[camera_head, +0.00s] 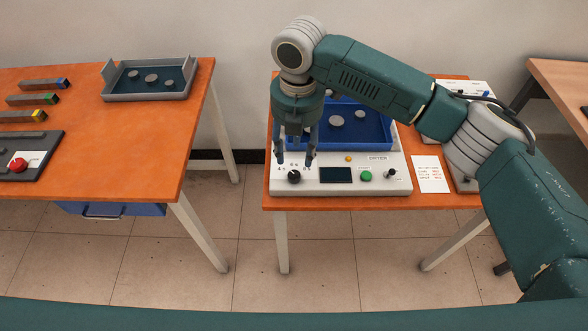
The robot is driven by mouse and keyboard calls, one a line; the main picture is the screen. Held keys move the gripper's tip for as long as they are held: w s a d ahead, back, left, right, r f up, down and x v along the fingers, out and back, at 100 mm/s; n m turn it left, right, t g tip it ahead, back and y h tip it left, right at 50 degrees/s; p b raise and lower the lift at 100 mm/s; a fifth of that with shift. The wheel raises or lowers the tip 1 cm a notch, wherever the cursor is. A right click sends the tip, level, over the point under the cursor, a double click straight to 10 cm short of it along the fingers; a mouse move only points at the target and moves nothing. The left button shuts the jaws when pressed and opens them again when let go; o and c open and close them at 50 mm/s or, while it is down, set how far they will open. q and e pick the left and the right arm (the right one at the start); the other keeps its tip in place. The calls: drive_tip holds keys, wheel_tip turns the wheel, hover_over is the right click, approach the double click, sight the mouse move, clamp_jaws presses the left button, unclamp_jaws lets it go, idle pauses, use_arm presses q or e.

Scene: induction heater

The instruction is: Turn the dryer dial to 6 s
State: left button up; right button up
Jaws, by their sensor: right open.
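The dryer (340,185) is a white box with a sloped front panel on the right-hand orange table. Its black dial (294,176) sits at the left end of the panel, with small marks above it. My right gripper (295,160) points down just above and behind the dial, its dark fingers apart and nothing between them. I cannot tell whether a finger touches the dial. The pointer direction is too small to read. The panel also has a dark display (336,175), a green button (366,176) and a small black knob (390,174). My left gripper is not in view.
A blue tray (380,143) with grey discs sits behind the panel, partly behind my gripper. A printed sheet (431,173) lies right of the dryer. The left table (100,110) holds a grey tray (148,96), colored bars and a red button (18,165). Floor between the tables is clear.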

sight(294, 174)
wheel_tip(294, 174, down, 9)
drive_tip(key=shift+a+f+p, duration=0.1)
drive_tip(key=shift+p, duration=0.4)
clamp_jaws()
